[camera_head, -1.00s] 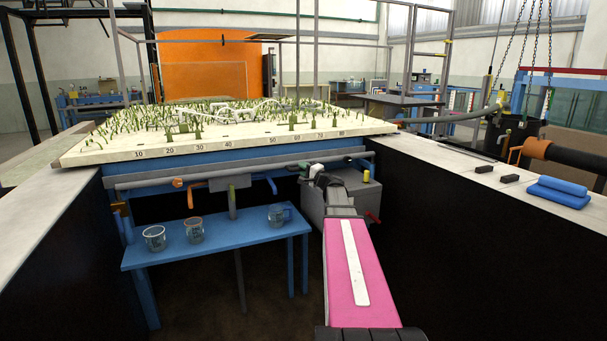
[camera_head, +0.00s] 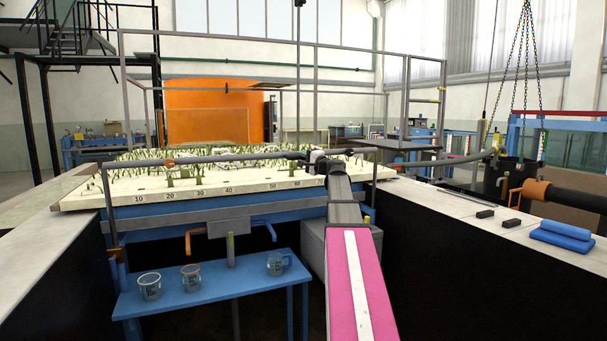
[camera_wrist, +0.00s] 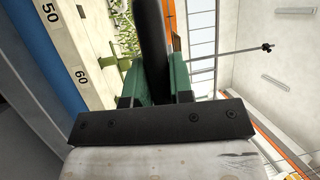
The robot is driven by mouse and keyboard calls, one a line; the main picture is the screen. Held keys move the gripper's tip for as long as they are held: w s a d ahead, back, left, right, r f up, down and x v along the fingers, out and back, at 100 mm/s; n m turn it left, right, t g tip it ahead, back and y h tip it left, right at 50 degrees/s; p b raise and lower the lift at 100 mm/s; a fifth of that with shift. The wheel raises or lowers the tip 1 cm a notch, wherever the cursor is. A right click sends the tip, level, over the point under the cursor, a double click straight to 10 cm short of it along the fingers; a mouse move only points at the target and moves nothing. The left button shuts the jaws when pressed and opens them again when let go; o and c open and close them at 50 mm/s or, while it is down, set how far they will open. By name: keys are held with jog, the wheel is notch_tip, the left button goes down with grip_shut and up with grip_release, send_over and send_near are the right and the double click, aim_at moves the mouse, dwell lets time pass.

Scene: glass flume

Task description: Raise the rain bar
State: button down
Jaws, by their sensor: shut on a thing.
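The rain bar (camera_head: 235,158) is a long grey horizontal pipe with an orange fitting near its left end. It runs across the front of the planted flume bed (camera_head: 120,192), level with the plants and above the numbered edge. My gripper (camera_head: 306,156) is shut on the bar right of its middle. In the wrist view the dark bar (camera_wrist: 153,35) passes between the green fingers of my gripper (camera_wrist: 156,75).
A blue bench (camera_head: 205,290) with several glass beakers stands under the bed. A grey box (camera_head: 313,250) sits behind my arm. The right wall top (camera_head: 455,210) carries dark blocks and folded blue cloths (camera_head: 567,236). A grey frame (camera_head: 122,95) rises around the bed.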

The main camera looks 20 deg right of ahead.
jog(key=shift+r, duration=1.2)
jog(key=c, duration=1)
grip_release()
jog(key=v, duration=1.1)
